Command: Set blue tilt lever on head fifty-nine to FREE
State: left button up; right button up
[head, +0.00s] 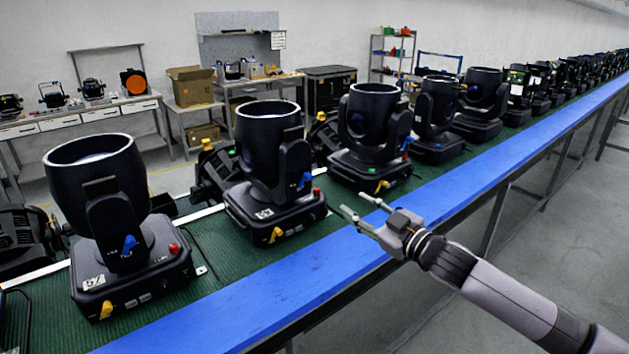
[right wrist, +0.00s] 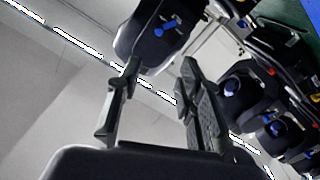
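Black moving heads stand in a row on the green bench strip. The near-left head (head: 97,190) has a blue tilt lever (head: 129,245) on its yoke arm, standing roughly upright. The second head (head: 268,150) has a blue lever (head: 305,180) on its yoke side, and the third head (head: 372,125) has one (head: 407,143) too. My right gripper (head: 356,206) is open and empty above the blue bench edge. In the right wrist view its fingers (right wrist: 160,75) are apart, with a blue lever (right wrist: 159,31) beyond them. My left gripper is not in view.
Yellow levers (head: 276,235) and red knobs (head: 174,249) sit on the bases near the blue levers. The blue bench edge (head: 290,284) runs clear along the front. More heads (head: 482,100) continue to the right. Work tables (head: 80,116) with a cardboard box (head: 191,86) stand behind.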

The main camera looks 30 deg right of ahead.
aim_at(311, 178)
jog(key=w+p, duration=0.1)
jog(key=w, duration=0.4)
jog(key=w+p, duration=0.1)
jog(key=w, duration=0.4)
jog(key=w+p, duration=0.2)
jog(key=w, duration=0.3)
jog(key=shift+a+r, duration=0.1)
jog(key=shift+a, duration=0.3)
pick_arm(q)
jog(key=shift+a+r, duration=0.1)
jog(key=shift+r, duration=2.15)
pick_arm(e)
jog(key=shift+w+a+f, duration=0.15)
jog(key=shift+w+f, duration=0.05)
jog(key=shift+w, duration=0.7)
grip_shut()
